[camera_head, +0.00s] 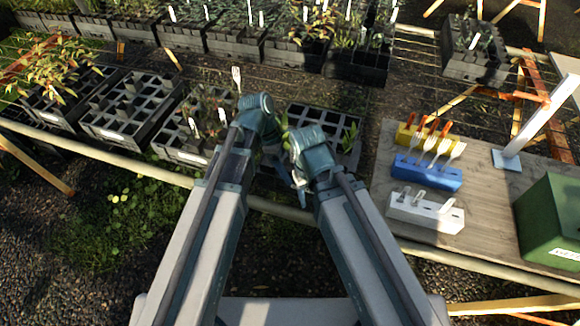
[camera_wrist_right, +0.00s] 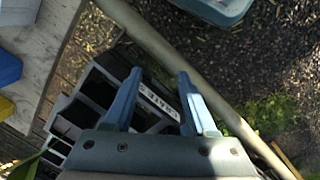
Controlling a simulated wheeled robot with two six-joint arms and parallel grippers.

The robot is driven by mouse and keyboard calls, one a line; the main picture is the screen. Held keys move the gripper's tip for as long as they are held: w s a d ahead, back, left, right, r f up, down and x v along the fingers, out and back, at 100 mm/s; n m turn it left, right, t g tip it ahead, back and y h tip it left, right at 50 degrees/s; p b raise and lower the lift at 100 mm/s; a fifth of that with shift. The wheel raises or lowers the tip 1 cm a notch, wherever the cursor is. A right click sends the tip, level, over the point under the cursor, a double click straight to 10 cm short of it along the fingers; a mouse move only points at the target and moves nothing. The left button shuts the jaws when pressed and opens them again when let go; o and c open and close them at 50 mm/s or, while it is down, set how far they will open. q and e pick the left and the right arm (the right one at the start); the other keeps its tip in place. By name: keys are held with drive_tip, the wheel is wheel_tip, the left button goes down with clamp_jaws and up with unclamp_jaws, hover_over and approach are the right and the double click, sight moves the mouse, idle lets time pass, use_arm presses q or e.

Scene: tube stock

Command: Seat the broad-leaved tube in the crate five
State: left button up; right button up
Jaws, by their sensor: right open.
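A black crate (camera_head: 325,110) with empty cells stands on the rails in the middle of the head view, partly hidden by my arms. Its front label (camera_wrist_right: 158,103) shows between my fingers in the right wrist view; I cannot read it surely. A broad green leaf (camera_head: 349,138) rises at the crate's right side, and leaves also show at the lower left of the right wrist view (camera_wrist_right: 24,170). My right gripper (camera_head: 300,187) is open over the crate's front edge, with nothing between its fingers (camera_wrist_right: 160,75). My left gripper is hidden behind my arms.
Left stand a crate of seedlings (camera_head: 181,153), a mostly empty crate (camera_head: 112,134) and a leafy crate. A row of planted crates (camera_head: 233,47) lines the back. Right, a wooden board (camera_head: 388,232) holds yellow, blue (camera_head: 427,174) and white blocks, a white stand and a green box (camera_head: 553,220).

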use_arm(q)
drive_tip(key=shift+w+f, duration=0.1)
drive_tip(key=shift+w, duration=0.1)
drive_tip(key=shift+w+r+p, duration=0.2)
drive_tip(key=shift+r+p, duration=0.25)
drive_tip(key=shift+p, duration=0.15)
drive_tip(key=s+p+v, duration=0.1)
drive_tip(key=p+v, duration=1.1)
drive_tip(key=v, duration=0.1)
drive_tip(key=shift+w, duration=0.15)
drive_tip(key=s+a+f+m+t+y, duration=0.2)
drive_tip(key=s+a+m+y, duration=0.25)
drive_tip(key=a+m, duration=0.85)
drive_tip(key=s+d+m+y, duration=0.1)
drive_tip(key=s+d+m, duration=0.4)
drive_tip(key=d, duration=0.7)
drive_tip(key=shift+s+r+g, duration=0.25)
drive_tip(key=shift+s+g, duration=0.05)
drive_tip(key=shift+g, duration=0.1)
